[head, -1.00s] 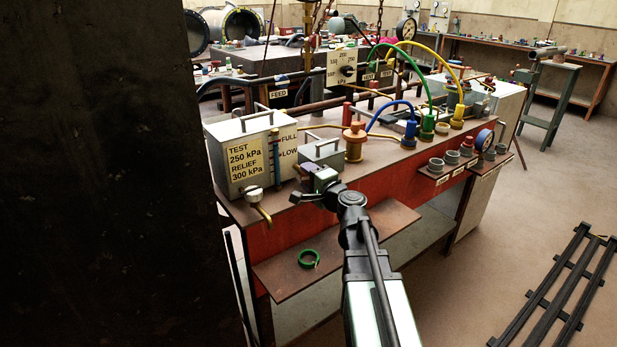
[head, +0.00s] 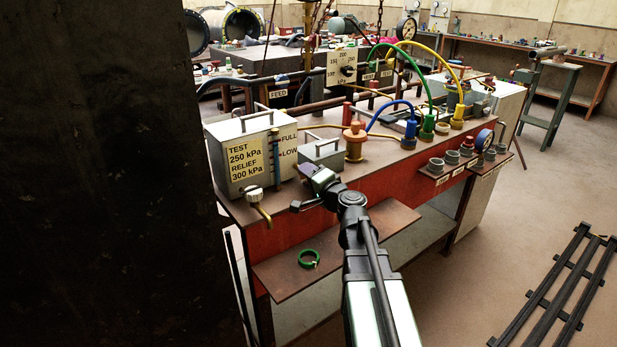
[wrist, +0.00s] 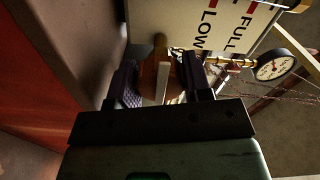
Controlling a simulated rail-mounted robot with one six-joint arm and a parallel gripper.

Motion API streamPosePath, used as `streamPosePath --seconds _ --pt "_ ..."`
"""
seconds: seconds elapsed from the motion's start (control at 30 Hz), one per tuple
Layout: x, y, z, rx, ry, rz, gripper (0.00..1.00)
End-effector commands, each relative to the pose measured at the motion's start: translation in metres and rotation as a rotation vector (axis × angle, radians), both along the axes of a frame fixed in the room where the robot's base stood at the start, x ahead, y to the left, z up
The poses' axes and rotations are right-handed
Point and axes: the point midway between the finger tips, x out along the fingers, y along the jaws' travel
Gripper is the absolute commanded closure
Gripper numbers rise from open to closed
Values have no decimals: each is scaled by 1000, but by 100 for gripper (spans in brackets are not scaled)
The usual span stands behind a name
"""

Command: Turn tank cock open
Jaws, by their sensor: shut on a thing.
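The tank (head: 232,160) is a grey metal box with a handle on top, at the left of the bench. Its side shows FULL and LOW marks, seen at the top of the wrist view (wrist: 222,20). In the wrist view the tank cock (wrist: 163,78) shows as a pale, narrow lever with brass behind it, close to the marked side. My gripper (wrist: 158,88) has its dark fingers on either side of it and is shut on it. In the head view my gripper (head: 308,172) is right of the tank and hides the cock.
A cream knob with a brass spout (head: 258,200) sits at the tank's lower front. A smaller metal box (head: 322,152) and a brass fitting (head: 354,142) stand close on the right. A green ring (head: 308,258) lies on the lower shelf (head: 350,245).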

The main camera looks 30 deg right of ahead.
Motion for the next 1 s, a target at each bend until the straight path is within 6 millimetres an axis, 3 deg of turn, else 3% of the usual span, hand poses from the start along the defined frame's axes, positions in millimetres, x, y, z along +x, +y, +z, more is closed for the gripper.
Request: streamPosePath --seconds 0.03,0.2,0.53,0.9,1.0 --pt "-1 0 -1 -3 0 0 53" --pt "-1 0 0 -2 1 0 29" --pt "-8 -1 0 0 1 -1 29" --pt "-92 -13 0 -1 0 -3 29" --pt "-104 -15 0 -1 0 -2 29"
